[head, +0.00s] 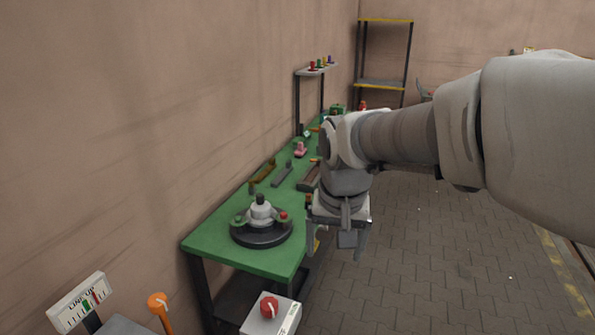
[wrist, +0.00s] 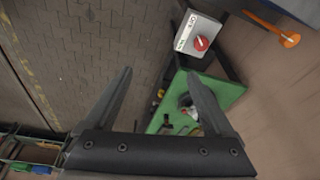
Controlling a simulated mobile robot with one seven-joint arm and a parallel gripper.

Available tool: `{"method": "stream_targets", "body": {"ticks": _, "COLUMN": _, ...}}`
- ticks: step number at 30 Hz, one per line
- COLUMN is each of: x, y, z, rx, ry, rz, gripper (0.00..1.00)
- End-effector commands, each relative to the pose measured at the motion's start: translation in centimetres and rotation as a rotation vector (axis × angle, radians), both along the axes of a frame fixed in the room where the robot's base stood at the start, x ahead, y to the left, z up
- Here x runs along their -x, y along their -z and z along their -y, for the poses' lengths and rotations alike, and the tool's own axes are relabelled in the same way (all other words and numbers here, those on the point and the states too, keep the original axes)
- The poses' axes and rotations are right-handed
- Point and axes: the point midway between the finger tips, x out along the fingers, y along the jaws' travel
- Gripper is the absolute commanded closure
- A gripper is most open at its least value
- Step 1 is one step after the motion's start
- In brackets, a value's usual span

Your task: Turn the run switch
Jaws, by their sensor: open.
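The run switch looks to be the red rotary knob (head: 268,306) on a pale grey box (head: 284,321) at the bottom of the head view, in front of the green bench. The knob also shows in the wrist view (wrist: 201,43), on the box's face beside small dark lettering too small to read. A pale line marks the knob. My gripper (head: 337,242) points down, right of the bench's near end, above and apart from the box. In the wrist view the two fingers (wrist: 160,78) are spread with nothing between them. The box's lower part is cut off in the head view.
The green bench (head: 215,243) carries a dark round fixture (head: 262,236) and several parts. An orange-topped lever (head: 158,302) and a gauge plate (head: 80,303) stand left of the box. A shelf rack (head: 384,84) stands behind. Paved floor (head: 430,255) at right is clear.

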Motion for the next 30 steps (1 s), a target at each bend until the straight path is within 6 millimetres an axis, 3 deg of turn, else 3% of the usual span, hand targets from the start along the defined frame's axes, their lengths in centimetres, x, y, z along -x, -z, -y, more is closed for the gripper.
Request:
{"method": "stream_targets", "body": {"ticks": 3, "x": -2.7, "y": 0.9, "z": -2.7, "rx": -0.004, "ry": 0.016, "rz": -0.053, "gripper": 0.12}}
{"method": "stream_targets", "body": {"ticks": 9, "x": -6.4, "y": 4.0, "z": -7.4, "rx": -0.009, "ry": 0.057, "rz": -0.134, "gripper": 0.12}}
{"method": "stream_targets", "body": {"ticks": 15, "x": -8.5, "y": 7.7, "z": -11.6, "rx": -0.011, "ry": 0.099, "rz": -0.201, "gripper": 0.12}}
{"method": "stream_targets", "body": {"ticks": 21, "x": -9.3, "y": 10.1, "z": -13.8, "rx": -0.009, "ry": 0.126, "rz": -0.237, "gripper": 0.12}}
{"method": "stream_targets", "body": {"ticks": 30, "x": -9.3, "y": 13.2, "z": -14.2, "rx": -0.007, "ry": 0.133, "rz": -0.247, "gripper": 0.12}}
